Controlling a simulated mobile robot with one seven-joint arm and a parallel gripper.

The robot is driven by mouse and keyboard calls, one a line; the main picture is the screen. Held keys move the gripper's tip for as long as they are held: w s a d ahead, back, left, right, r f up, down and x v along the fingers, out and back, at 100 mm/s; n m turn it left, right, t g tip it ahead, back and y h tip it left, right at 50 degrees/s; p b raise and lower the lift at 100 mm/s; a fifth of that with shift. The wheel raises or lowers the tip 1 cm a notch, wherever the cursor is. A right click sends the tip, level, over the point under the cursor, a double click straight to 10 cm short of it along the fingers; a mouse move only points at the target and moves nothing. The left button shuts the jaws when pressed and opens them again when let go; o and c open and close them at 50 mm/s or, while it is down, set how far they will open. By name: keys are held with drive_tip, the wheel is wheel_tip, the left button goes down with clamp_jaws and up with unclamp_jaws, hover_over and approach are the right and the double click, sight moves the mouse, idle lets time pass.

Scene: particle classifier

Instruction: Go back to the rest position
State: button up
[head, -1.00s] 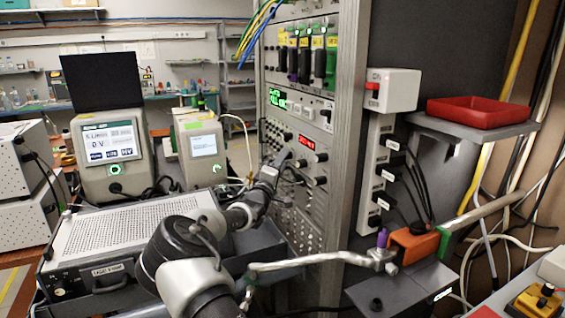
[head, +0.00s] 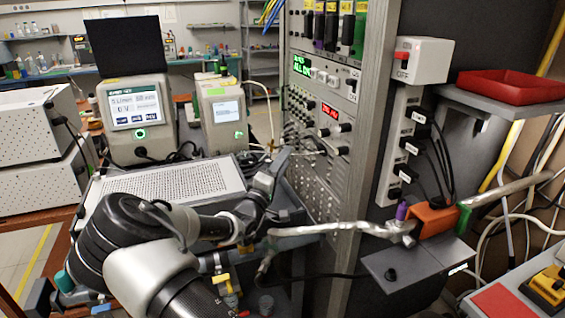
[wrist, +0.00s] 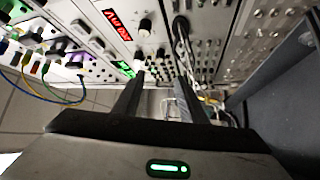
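My gripper (wrist: 160,80) shows in the wrist view with its two dark fingers apart and nothing between them. It hangs in front of the instrument rack (wrist: 100,30), whose knobs and red display lie beyond the fingertips. In the head view my dark and grey arm is bent in front of the rack (head: 320,160), with its wrist end close to the rack's lower panels. The fingertips are hard to make out there.
A perforated-top box (head: 175,182) lies behind my arm. Two display instruments (head: 138,118) stand behind it. A metal pipe (head: 330,230) crosses right of my arm to an orange block (head: 435,220). A red tray (head: 510,86) sits on a shelf at right.

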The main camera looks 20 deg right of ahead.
drive_tip(key=shift+s+a, duration=0.25)
drive_tip(key=shift+f, duration=0.1)
